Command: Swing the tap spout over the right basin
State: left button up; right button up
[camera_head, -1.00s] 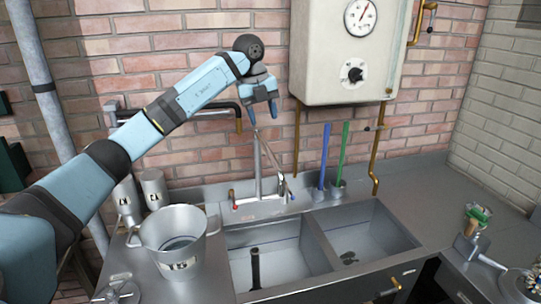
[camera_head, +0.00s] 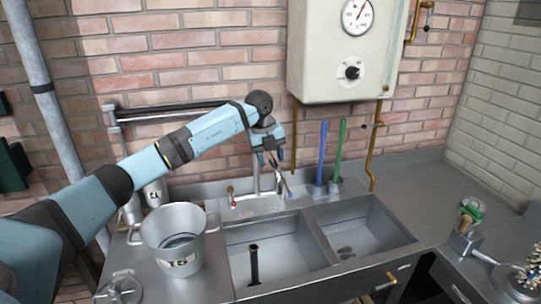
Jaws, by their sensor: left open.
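The metal tap (camera_head: 256,182) stands upright at the back of the sink, between a red and a blue marked handle. Its thin spout (camera_head: 281,180) slants down to the right and forward, with its tip near the back rim by the divider. My left gripper (camera_head: 273,163) is open at the top of the tap, fingers pointing down around or beside the spout; I cannot tell if they touch it. The gripper hides the spout's upper end. The right basin (camera_head: 372,228) is empty apart from its drain. The left basin (camera_head: 287,262) lies left of the divider. My right gripper is out of view.
A dark standpipe (camera_head: 254,266) rises in the left basin. A metal bucket (camera_head: 183,262) stands left of the sink. A white boiler (camera_head: 336,75) hangs above. The counter at right is partly clear.

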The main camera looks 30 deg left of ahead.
pick_arm(q)
grip_shut()
